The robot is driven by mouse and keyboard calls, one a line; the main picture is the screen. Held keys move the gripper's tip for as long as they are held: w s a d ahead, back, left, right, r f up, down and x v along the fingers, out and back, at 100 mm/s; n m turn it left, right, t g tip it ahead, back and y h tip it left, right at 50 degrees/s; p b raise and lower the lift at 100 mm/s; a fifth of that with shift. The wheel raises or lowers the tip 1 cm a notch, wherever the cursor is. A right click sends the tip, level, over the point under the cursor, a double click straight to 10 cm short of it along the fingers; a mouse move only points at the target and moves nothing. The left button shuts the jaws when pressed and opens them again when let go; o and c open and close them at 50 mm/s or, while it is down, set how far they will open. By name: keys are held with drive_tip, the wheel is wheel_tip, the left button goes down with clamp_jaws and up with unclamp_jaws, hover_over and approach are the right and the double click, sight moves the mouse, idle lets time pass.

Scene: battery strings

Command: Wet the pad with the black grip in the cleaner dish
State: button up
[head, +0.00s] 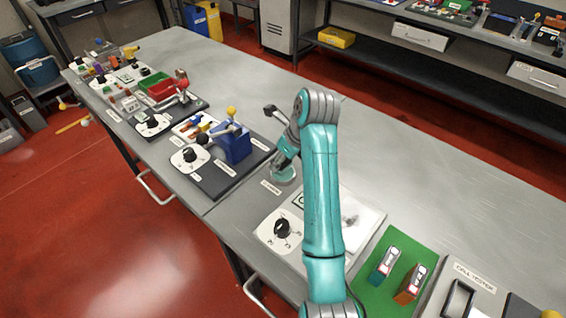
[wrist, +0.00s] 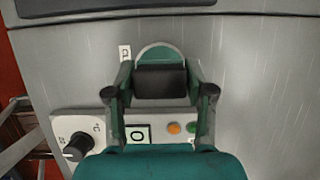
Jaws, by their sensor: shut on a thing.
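My gripper (wrist: 160,78) is shut on a black block, the black grip (wrist: 161,84) of the pad, in the wrist view. The pad's underside is hidden. The round green cleaner dish (wrist: 158,51) shows just beyond and beneath the grip. In the head view the dish (head: 284,177) lies on the bench below my gripper (head: 284,158), partly covered by it. I cannot tell whether the pad touches the dish. A small white label sits beside the dish.
A white panel with a black dial (head: 282,228) lies near the dish. A green mat (head: 371,287) with two upright blocks is at lower right. A blue fixture (head: 233,147) on a dark board stands to the left. The bench behind my arm is clear.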

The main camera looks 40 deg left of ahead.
drive_tip(key=shift+r, duration=2.3)
